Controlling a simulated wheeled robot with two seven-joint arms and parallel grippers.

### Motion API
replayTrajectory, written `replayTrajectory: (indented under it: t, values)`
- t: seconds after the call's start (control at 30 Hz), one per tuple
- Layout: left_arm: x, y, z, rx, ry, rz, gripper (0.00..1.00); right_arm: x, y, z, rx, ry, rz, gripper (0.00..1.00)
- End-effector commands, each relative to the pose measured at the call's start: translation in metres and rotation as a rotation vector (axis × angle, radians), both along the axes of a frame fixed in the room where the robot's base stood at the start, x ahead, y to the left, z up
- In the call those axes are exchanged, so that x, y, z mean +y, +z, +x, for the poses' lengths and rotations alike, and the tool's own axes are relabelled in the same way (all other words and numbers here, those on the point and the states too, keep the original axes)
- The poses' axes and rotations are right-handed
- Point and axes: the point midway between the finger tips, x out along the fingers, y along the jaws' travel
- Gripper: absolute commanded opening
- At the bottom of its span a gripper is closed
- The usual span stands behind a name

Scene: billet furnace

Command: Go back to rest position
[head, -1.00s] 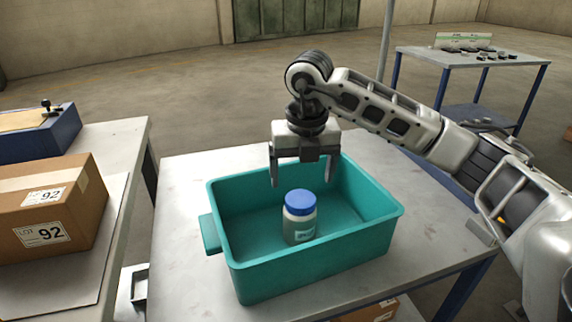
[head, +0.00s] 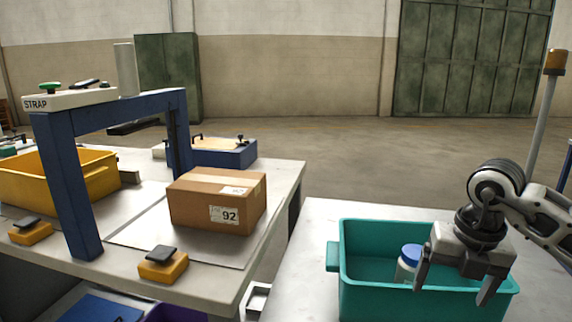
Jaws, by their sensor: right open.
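My right gripper (head: 456,276) is at the lower right, pointing down with its two fingers apart and nothing between them. It is in front of the teal bin (head: 381,302) in the picture and hides part of it. A jar with a blue lid (head: 411,251) stands inside the bin, just left of the gripper and apart from it. Its right side is partly covered by a finger. My left gripper is not in view.
A blue strapping frame (head: 72,190) stands on the left table (head: 275,190), with a cardboard box (head: 217,200) labelled 92 beside it. A yellow bin (head: 82,179) is behind the frame. Yellow button blocks (head: 163,267) sit at the front edge. Floor shows between the tables.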

Motion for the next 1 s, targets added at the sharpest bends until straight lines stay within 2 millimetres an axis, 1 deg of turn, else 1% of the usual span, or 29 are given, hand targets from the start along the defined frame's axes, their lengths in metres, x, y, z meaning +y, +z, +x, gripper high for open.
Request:
replayTrajectory:
  t: [0.03, 0.1, 0.17, 0.27, 0.37, 0.47, 0.57, 0.6, 0.67, 0.7, 0.77, 0.8, 0.87, 0.9, 0.93, 0.97, 1.0]
  values:
    - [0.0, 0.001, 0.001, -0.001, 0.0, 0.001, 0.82, 0.012, -0.006, -0.002, 0.009, 0.03, 0.04, 0.85]
    - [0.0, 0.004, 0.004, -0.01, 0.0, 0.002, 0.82, 0.028, -0.014, -0.005, 0.018, 0.071, 0.098, 0.85]
    - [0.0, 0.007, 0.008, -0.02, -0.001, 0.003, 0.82, 0.043, -0.019, -0.009, 0.025, 0.106, 0.154, 0.85]
    - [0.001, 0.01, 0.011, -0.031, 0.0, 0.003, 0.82, 0.071, -0.029, -0.017, 0.039, 0.169, 0.265, 0.85]
    - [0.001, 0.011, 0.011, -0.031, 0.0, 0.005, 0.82, 0.104, -0.037, -0.028, 0.056, 0.232, 0.404, 0.85]
    - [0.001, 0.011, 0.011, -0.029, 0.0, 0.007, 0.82, 0.145, -0.041, -0.046, 0.073, 0.292, 0.592, 0.85]
    - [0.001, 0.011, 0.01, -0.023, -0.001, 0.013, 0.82, 0.198, -0.035, -0.071, 0.09, 0.329, 0.881, 0.85]
    - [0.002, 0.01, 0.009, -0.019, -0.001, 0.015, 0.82, 0.221, -0.026, -0.082, 0.092, 0.322, 1.042, 0.85]
    - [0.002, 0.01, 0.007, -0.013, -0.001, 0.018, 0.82, 0.249, -0.006, -0.094, 0.081, 0.265, 1.295, 0.85]
    - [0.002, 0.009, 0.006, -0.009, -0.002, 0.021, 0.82, 0.26, 0.008, -0.098, 0.069, 0.194, 1.456, 0.85]
    - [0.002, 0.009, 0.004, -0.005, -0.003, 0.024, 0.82, 0.266, 0.027, -0.095, 0.041, 0.043, 1.673, 0.85]
    - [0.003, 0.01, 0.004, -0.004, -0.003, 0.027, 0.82, 0.264, 0.035, -0.089, 0.018, -0.087, 1.797, 0.85]
    - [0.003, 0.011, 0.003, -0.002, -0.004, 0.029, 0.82, 0.253, 0.038, -0.077, -0.015, -0.322, 1.944, 0.85]
    - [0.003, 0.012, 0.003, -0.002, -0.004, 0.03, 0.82, 0.241, 0.033, -0.069, -0.038, -0.502, 2.014, 0.85]
    - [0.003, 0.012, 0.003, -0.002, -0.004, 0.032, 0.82, 0.23, 0.025, -0.063, -0.053, -0.647, 2.047, 0.85]
    - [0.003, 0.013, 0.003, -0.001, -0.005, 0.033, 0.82, 0.219, 0.014, -0.058, -0.064, -0.796, 2.066, 0.85]
    - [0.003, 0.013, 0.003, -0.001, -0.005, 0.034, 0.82, 0.204, -0.006, -0.054, -0.076, -1.003, 2.066, 0.85]
